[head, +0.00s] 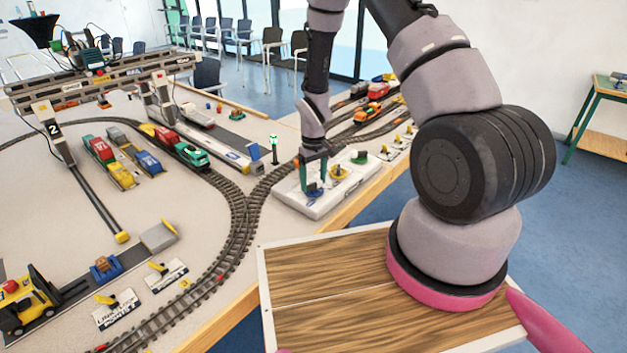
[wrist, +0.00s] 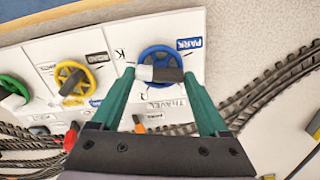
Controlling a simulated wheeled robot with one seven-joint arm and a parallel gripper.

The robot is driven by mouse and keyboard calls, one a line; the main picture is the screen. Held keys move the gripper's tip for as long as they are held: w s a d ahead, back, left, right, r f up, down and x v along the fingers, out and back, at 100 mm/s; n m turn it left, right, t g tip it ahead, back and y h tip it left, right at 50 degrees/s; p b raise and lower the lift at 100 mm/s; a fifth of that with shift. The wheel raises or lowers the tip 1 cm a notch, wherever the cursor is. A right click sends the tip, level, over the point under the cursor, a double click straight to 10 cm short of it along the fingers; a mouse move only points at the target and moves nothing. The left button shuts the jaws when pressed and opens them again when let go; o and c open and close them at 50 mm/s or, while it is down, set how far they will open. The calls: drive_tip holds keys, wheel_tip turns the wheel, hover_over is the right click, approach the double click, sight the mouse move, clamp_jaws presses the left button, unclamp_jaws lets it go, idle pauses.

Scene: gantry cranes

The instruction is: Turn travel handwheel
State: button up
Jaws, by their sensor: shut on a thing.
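The blue travel handwheel (wrist: 161,54) sits on the white control panel (head: 290,197), between printed PARK and TRAVEL labels. In the head view the blue wheel (head: 315,191) is small and partly covered by my gripper. My gripper (wrist: 160,75) points down at it with green fingers on either side in the wrist view. A pale and dark piece spans between the fingertips, across the lower half of the wheel. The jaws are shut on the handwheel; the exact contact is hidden. My gripper (head: 313,172) also shows in the head view.
A yellow handwheel (wrist: 72,83) and a green one (wrist: 12,92) sit beside the blue one on the panel. Curved train track (head: 240,220) runs close to the panel's left. A gantry crane (head: 100,75) and toy wagons stand farther left on the table.

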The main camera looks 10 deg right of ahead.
sight(313, 183)
idle(0.6)
drive_tip(key=o, duration=1.2)
drive_tip(key=shift+o, duration=0.2)
wheel_tip(313, 183, up, 11)
drive_tip(key=shift+f, duration=0.1)
